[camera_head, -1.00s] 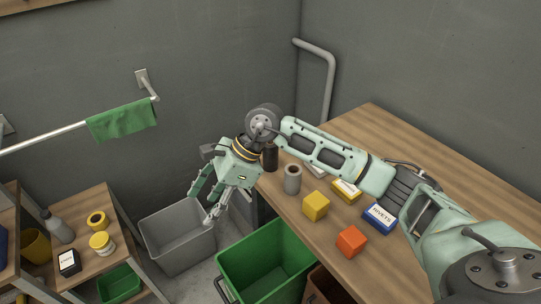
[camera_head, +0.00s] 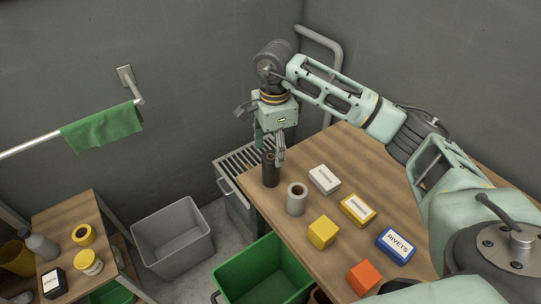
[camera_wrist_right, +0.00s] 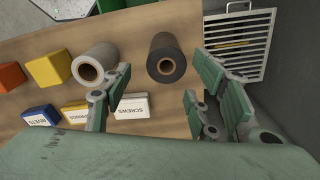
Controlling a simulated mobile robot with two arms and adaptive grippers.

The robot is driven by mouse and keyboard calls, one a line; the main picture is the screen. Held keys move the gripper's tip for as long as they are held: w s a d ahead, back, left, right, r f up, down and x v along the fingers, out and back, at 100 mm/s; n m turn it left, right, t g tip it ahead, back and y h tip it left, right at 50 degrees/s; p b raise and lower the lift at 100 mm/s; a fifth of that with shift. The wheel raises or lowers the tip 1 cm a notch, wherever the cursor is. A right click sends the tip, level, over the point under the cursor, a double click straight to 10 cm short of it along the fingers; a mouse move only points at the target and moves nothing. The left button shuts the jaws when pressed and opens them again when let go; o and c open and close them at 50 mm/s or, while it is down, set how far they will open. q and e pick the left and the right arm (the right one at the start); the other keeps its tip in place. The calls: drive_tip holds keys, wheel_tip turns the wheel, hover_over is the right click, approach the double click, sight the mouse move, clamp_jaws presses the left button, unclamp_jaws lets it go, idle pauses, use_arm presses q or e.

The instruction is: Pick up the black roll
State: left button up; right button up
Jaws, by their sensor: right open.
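The black roll (camera_head: 271,170) stands upright at the far left corner of the wooden workbench. In the right wrist view the black roll (camera_wrist_right: 166,60) shows its hollow brown core, beyond the fingertips and between the two sides of the jaws. My right gripper (camera_head: 268,148) is open and points down over the roll, with its fingers near the roll's top. In the right wrist view the open fingers (camera_wrist_right: 150,97) have nothing between them. Whether a finger touches the roll cannot be told. My left gripper is not in view.
A grey roll (camera_head: 297,199) stands close to the black roll. A white box (camera_head: 324,180), yellow box (camera_head: 357,209), blue box (camera_head: 396,246), yellow cube (camera_head: 322,232) and orange cube (camera_head: 363,277) sit on the workbench (camera_head: 268,213). Green (camera_head: 262,273) and grey bins (camera_head: 172,235) stand below.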

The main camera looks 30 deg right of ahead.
sight(273, 159)
drive_tip(key=shift+w+f, duration=0.15)
drive_tip(key=shift+f, duration=0.05)
drive_tip(key=f+p, duration=0.2)
drive_tip(key=f, duration=0.1)
drive_tip(key=shift+s+a+f, duration=0.1)
drive_tip(key=shift+s+a, duration=0.1)
wheel_tip(273, 159, down, 3)
drive_tip(key=shift+w+r+p, duration=0.1)
drive_tip(key=shift+r+p, duration=0.05)
drive_tip(key=shift+p, duration=0.65)
drive_tip(key=shift+w+f, duration=0.15)
drive_tip(key=shift+f, duration=0.6)
drive_tip(key=c, duration=0.9)
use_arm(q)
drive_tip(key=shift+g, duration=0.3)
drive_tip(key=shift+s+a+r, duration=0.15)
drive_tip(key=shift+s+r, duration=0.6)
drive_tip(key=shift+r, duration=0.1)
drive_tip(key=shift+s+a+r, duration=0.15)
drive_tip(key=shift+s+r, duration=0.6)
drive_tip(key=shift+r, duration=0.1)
use_arm(e)
drive_tip(key=shift+r, duration=0.1)
drive_tip(key=c, duration=0.4)
